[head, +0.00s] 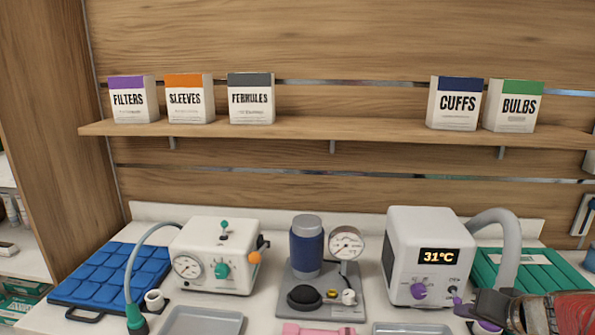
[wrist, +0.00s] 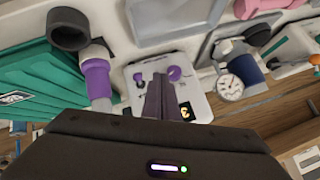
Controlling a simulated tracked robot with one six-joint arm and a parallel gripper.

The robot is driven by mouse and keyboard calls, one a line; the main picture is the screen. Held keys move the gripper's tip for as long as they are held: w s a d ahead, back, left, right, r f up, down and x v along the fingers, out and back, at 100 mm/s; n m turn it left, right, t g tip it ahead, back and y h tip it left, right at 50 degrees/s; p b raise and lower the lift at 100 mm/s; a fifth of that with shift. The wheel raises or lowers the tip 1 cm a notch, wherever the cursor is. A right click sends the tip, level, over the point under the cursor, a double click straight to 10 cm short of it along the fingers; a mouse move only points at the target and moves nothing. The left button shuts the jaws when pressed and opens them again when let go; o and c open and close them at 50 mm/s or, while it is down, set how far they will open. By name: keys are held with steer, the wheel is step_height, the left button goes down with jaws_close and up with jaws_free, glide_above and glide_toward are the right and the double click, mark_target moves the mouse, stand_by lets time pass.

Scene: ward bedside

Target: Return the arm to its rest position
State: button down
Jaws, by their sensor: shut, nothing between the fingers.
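My gripper (wrist: 165,98) shows in the wrist view with its two dark fingers together and nothing between them. The fingers stand in front of the white heater unit (wrist: 190,95) with purple knobs, and I see no contact. In the head view this unit (head: 418,250) stands right of centre and its display reads 31°C. A hose with a purple collar (wrist: 97,72) and a dark open end (wrist: 68,30) lies left of my fingers in the wrist view.
The grey hose (head: 500,240) arches off the unit's right side. A gauge stand (head: 345,310), a white gauge box (head: 220,255), a blue pad (head: 110,275) and a green case (head: 520,270) crowd the counter. Labelled boxes stand on the shelf (head: 340,128); its middle is free.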

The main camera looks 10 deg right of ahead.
steer(key=w+a+r+n+y, duration=0.1)
steer(key=a+r+n, duration=0.2)
steer(key=a, duration=0.6)
steer(key=w+a+r+n, duration=0.2)
steer(key=a+r+n, duration=0.15)
steer(key=a, duration=0.55)
steer(key=s+a+f+g, duration=0.3)
steer(key=s+a+f, duration=0.1)
steer(key=s+a, duration=0.7)
steer(key=shift+s+a+g+h, duration=0.2)
steer(key=shift+s+g+h, duration=0.15)
steer(key=shift+s, duration=0.5)
